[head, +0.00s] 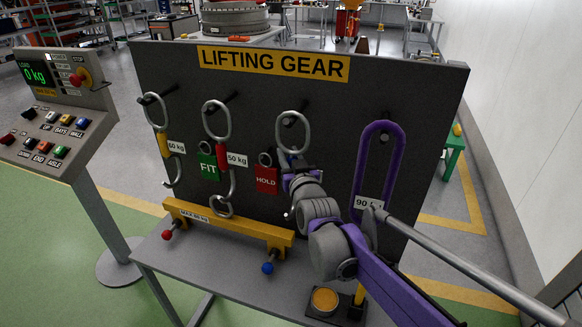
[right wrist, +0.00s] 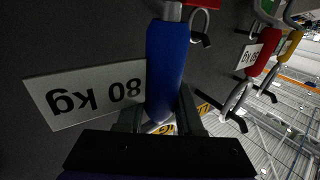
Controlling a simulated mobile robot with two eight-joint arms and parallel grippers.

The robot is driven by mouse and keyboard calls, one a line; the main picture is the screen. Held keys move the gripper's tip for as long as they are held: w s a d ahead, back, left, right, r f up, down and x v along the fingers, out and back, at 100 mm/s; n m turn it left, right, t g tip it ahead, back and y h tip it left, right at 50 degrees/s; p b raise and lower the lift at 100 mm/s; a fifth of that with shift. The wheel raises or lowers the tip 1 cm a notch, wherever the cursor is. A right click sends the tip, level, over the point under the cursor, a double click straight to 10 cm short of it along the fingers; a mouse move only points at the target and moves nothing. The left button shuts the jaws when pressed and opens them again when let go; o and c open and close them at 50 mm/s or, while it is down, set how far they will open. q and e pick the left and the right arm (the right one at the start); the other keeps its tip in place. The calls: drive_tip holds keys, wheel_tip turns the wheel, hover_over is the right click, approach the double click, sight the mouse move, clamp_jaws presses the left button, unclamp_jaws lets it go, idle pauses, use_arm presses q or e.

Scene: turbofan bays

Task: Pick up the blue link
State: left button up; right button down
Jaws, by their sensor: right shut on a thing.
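The blue link shows in the right wrist view as a blue sleeve (right wrist: 167,65) beside a white "80 kg" label (right wrist: 90,92). In the head view its silver upper ring (head: 293,131) hangs at a peg on the dark board. My right gripper (head: 291,172) is at the link just below that ring and hides its blue part in the head view. In the right wrist view the dark fingers (right wrist: 160,112) are shut on the lower part of the blue sleeve. My left gripper is not in view.
The board (head: 165,75) also holds a yellow link (head: 163,144), a red link (head: 222,157) and a purple loop (head: 380,160). A green FIT tag (head: 208,168) and a red HOLD tag (head: 266,180) hang there. A yellow beam (head: 230,229) stands below, left of my gripper.

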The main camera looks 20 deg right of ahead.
drive_tip(key=shift+r, duration=0.1)
drive_tip(key=shift+s+r, duration=0.1)
drive_tip(key=shift+r, duration=0.05)
wheel_tip(320, 180, up, 7)
drive_tip(key=s+a+b, duration=0.3)
drive_tip(key=s+a, duration=0.8)
drive_tip(key=s, duration=0.5)
drive_tip(key=shift+s+f, duration=0.2)
drive_tip(key=shift+f, duration=0.05)
drive_tip(key=shift+a, duration=0.1)
